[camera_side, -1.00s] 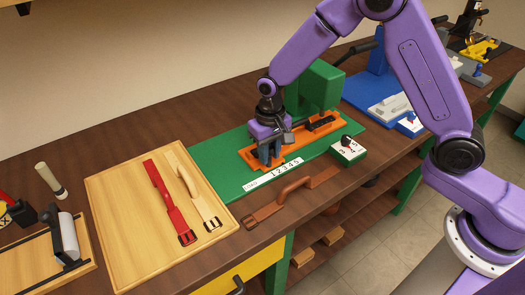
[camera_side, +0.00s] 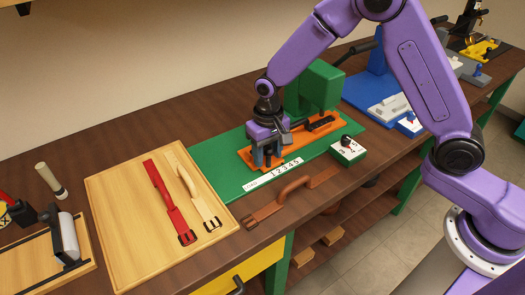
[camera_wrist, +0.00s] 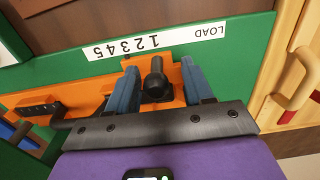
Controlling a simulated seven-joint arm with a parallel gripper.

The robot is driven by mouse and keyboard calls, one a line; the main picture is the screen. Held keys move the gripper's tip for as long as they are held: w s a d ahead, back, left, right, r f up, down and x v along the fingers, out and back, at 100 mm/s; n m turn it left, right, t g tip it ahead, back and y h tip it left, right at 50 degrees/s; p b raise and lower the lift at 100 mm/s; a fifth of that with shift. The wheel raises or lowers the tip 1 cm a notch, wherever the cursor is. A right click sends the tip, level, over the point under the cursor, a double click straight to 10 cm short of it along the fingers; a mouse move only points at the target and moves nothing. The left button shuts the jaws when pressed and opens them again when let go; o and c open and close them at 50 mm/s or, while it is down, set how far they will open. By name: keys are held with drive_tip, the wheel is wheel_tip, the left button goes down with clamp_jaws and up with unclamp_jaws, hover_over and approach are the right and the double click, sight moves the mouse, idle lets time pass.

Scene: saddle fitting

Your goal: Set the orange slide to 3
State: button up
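The orange slide (camera_side: 298,136) lies on a green base plate (camera_side: 221,171). A black upright knob (camera_wrist: 155,78) rises from its orange part in the wrist view. My gripper (camera_side: 266,162) is low over the slide's left end in the side view. In the wrist view my gripper (camera_wrist: 160,82) is open, with one blue finger on each side of the knob and a gap on both sides. A white scale strip (camera_side: 272,174) reads LOAD and 1 to 5. In the wrist view the knob is roughly level with the 1; the angle leaves the exact reading unclear.
A green block (camera_side: 315,88) stands behind the slide. A small green box with a dial (camera_side: 347,150) is at the plate's right. A brown strap (camera_side: 290,194) lies in front. A wooden tray (camera_side: 125,245) with red and cream straps is to the left.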

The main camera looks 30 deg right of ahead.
drive_tip(key=shift+d+r, duration=0.1)
drive_tip(key=shift+r, duration=2.85)
drive_tip(key=shift+s+r, duration=0.15)
drive_tip(key=s+d+r+n, duration=0.2)
drive_tip(key=s+d+n, duration=0.2)
drive_tip(key=s, duration=0.6)
drive_tip(key=s+d+r+n, duration=0.2)
drive_tip(key=s+d+n, duration=0.2)
drive_tip(key=s, duration=0.6)
drive_tip(key=s+d+r+n, duration=0.3)
drive_tip(key=s+d, duration=0.3)
drive_tip(key=s, duration=0.3)
drive_tip(key=shift+s+n, duration=0.4)
drive_tip(key=shift+n, duration=0.4)
